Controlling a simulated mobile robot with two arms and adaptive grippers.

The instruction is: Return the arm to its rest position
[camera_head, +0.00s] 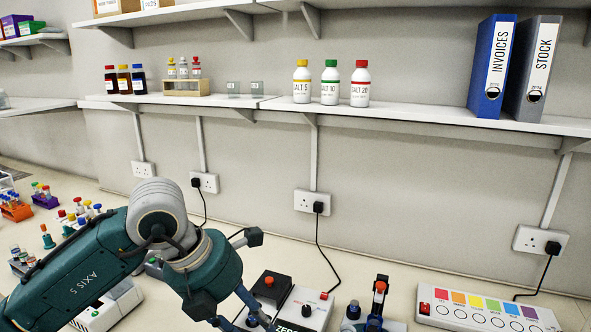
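My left arm reaches in from the lower left over the bench. No held object is visible. My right gripper is not in view.
Racks of coloured tubes (85,212) stand at the left. A dark device with a red-topped part (379,290) and a white panel with coloured labels (485,310) stand at the right. The shelf (420,115) holds bottles and binders. Cables run to wall sockets.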

